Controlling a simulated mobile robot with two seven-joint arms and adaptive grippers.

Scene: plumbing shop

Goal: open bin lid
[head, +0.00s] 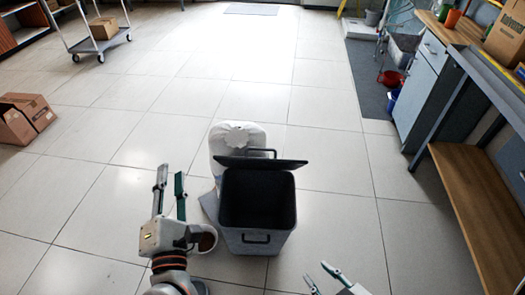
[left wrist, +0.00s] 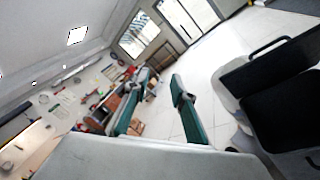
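The dark grey bin (head: 247,238) stands upright on the tiled floor in the head view, with a handle on its front. Its lid (head: 265,162) is raised at the back edge, and the dark inside shows. In the left wrist view the lid (left wrist: 268,64) and the bin's open mouth (left wrist: 288,112) are at the right. My left gripper (head: 171,174) is open and empty, left of the bin and apart from it. Its fingers (left wrist: 162,82) are spread in the wrist view. My right gripper (head: 314,270) is partly in view at the bottom, open, right of the bin.
A white sack-like object (head: 238,135) stands right behind the bin. A workbench with a wooden shelf (head: 465,200) is at the right. A cardboard box (head: 25,118) and a cart (head: 97,45) are at the left. The floor around the bin's sides is mostly clear.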

